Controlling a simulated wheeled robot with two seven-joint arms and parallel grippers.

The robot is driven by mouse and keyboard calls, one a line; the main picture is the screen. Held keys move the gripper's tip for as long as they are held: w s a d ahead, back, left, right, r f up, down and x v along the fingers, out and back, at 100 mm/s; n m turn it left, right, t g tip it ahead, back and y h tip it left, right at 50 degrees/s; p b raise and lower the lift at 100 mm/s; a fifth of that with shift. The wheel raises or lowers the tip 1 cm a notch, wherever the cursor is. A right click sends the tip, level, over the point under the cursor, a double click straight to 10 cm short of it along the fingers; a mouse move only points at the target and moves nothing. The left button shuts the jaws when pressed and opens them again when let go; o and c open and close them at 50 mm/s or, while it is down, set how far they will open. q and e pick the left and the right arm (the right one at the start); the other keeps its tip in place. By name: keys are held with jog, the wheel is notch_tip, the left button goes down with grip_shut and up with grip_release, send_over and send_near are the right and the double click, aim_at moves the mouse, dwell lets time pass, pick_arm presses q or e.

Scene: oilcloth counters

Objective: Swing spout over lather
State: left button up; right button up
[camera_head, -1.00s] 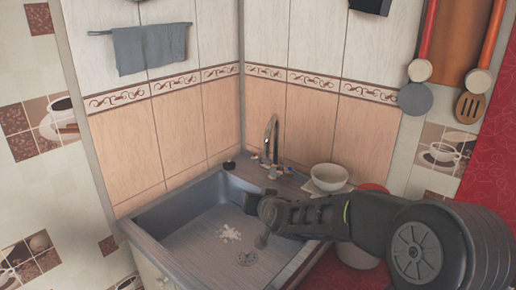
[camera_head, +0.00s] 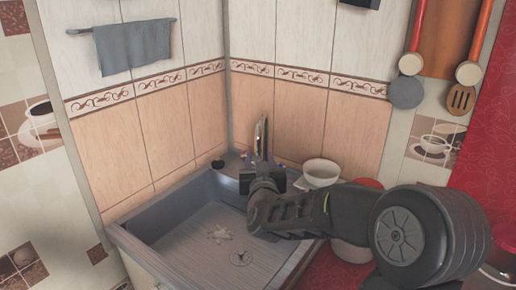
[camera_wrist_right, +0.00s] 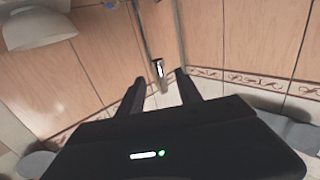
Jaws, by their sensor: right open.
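The spout (camera_head: 262,136) is a slim, shiny metal tap standing at the back rim of the sink. My right gripper (camera_head: 262,170) is over the back of the sink, in front of the tap, and hides the lower tap in the head view. In the right wrist view its two dark fingers (camera_wrist_right: 160,90) are spread, with the spout's metal end (camera_wrist_right: 158,69) showing in the gap between them. I cannot tell whether they touch it. My left gripper is not in view.
The grey sink (camera_head: 155,222) sits in the tiled corner. A white bowl (camera_head: 321,172) stands right of the tap, near a red-rimmed container (camera_head: 367,184) by my right arm. A small black knob (camera_head: 217,164) is on the back left rim. The basin's left side is clear.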

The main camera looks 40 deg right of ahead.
aim_at(259, 150)
jog(key=p+x, duration=0.1)
jog(key=x, duration=0.5)
jog(key=shift+w+d, duration=0.2)
grip_shut()
dwell(1.2)
